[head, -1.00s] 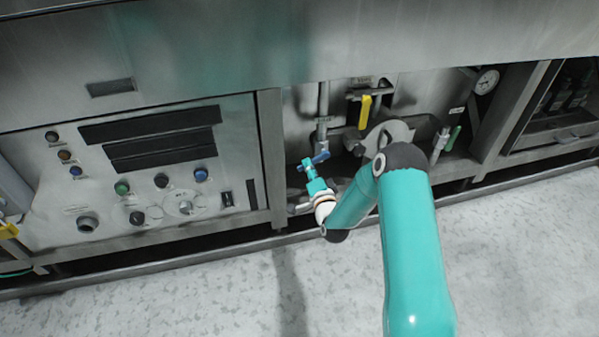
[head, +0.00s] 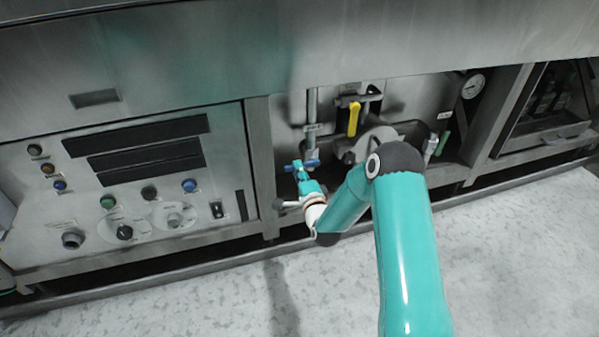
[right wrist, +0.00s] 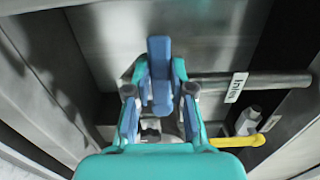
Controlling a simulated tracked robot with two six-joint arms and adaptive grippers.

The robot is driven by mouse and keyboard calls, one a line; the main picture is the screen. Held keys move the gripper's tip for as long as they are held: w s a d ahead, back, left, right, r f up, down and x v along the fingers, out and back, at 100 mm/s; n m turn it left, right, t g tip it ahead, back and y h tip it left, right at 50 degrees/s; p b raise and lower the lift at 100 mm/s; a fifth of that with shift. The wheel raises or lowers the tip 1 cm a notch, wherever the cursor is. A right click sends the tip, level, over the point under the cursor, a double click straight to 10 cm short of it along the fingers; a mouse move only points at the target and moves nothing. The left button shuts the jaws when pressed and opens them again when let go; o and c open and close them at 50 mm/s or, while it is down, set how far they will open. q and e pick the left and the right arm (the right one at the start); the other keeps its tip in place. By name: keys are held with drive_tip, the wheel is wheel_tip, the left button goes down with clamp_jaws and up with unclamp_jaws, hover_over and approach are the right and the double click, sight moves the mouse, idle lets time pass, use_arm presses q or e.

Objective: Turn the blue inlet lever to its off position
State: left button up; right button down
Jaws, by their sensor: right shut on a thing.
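The blue inlet lever (head: 311,163) sits at the lower end of a vertical pipe (head: 312,128) and lies about level across the head view. In the right wrist view the blue lever (right wrist: 159,65) points up the picture between the fingers. My right gripper (head: 300,170) is at the lever's left part, its fingers closed on it. In the right wrist view the gripper (right wrist: 160,108) has a finger on each side of the lever. The lever's pivot is mostly hidden there. My left gripper is not in view.
A yellow lever (head: 353,118) hangs right of the inlet pipe, and a green-handled valve (head: 444,143) is farther right. A gauge (head: 473,86) is above it. A control panel (head: 130,180) and a frame post (head: 260,160) stand to the left. An inlet label (right wrist: 236,88) hangs on a pipe.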

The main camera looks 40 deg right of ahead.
drive_tip(key=shift+s+d+f, duration=0.1)
drive_tip(key=shift+s+d, duration=0.1)
drive_tip(key=shift+d, duration=0.05)
drive_tip(key=c, duration=1)
unclamp_jaws()
drive_tip(key=shift+a, duration=0.1)
drive_tip(key=v, duration=1.2)
drive_tip(key=shift+w+a, duration=0.1)
